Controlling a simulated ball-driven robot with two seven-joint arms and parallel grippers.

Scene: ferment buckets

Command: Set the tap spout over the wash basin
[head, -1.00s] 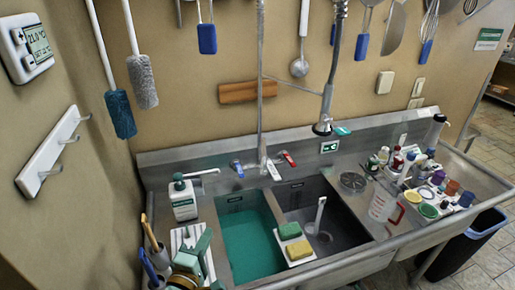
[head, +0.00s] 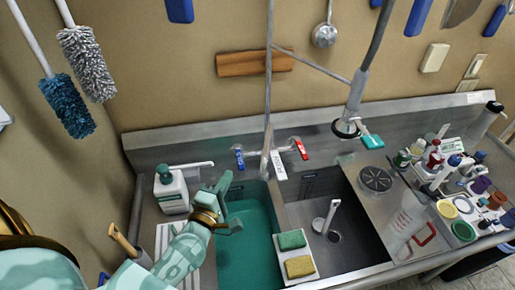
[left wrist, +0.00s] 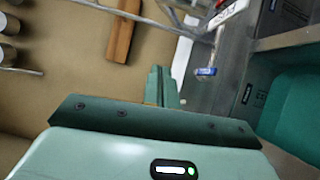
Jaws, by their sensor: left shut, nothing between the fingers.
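The tap (head: 266,163) stands at the back ledge of the steel sink, with a blue handle on its left and a red one on its right. Its short, pale, labelled spout (head: 279,165) points forward near the divider between the two basins. The left basin (head: 245,240) holds green liquid; the right basin (head: 345,250) is dark and looks empty of liquid. Their wall labels are too small to read. My left gripper (head: 232,222) is shut and empty over the left basin's left edge, apart from the spout. Its fingers also show in the left wrist view (left wrist: 163,88). My right gripper is out of view.
A soap bottle (head: 171,192) stands left of the tap. A spray head (head: 347,127) hangs to the right. Bottles and jars crowd the right drainboard.

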